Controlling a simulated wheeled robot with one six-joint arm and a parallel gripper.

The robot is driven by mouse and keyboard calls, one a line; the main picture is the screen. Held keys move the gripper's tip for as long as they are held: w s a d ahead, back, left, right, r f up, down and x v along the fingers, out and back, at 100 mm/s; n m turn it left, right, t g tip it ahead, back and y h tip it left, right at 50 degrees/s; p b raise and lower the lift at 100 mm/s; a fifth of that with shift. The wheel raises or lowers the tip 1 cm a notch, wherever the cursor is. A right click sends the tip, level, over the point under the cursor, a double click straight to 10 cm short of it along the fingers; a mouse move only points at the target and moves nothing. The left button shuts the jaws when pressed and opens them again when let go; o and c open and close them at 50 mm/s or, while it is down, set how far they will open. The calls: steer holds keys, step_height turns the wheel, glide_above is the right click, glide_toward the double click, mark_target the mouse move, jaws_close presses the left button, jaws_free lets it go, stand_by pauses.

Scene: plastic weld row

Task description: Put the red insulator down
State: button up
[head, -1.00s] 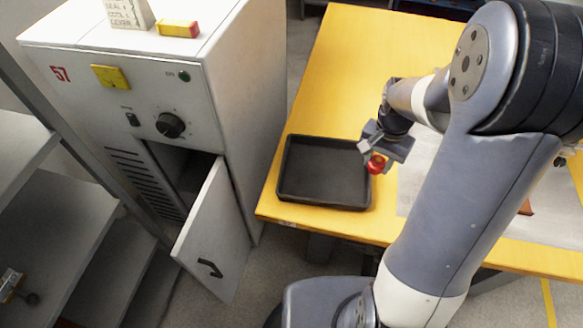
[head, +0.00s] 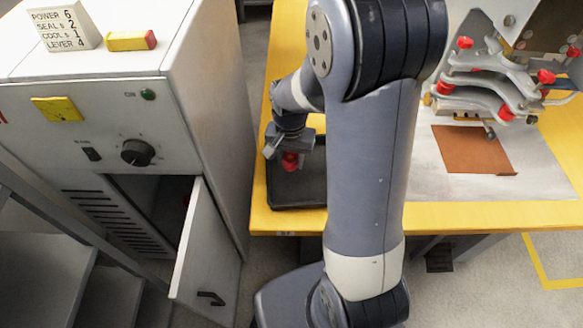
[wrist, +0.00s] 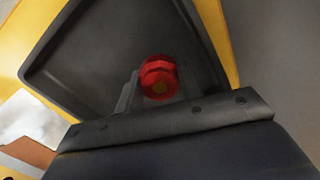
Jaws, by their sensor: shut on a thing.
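The red insulator (head: 290,161) is held in my gripper (head: 289,156), over the black tray (head: 297,207) on the yellow table. I cannot tell how far the insulator is above the tray floor. My arm hides the tray's right part in the head view.
A grey cabinet (head: 222,95) with an open door (head: 208,245) stands left of the table. A settings block (head: 66,27) and a yellow-red block (head: 131,40) lie on top. Right of my arm is a metal machine with red knobs (head: 507,112), beside a brown sheet (head: 470,149).

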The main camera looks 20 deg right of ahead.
mark_target(291, 175)
steer(key=shift+f, duration=2)
steer(key=shift+f, duration=0.1)
steer(key=o, duration=1.1)
steer(key=shift+b, duration=0.3)
step_height(291, 175, up, 12)
steer(key=shift+r+p, duration=0.1)
steer(key=shift+p, duration=0.5)
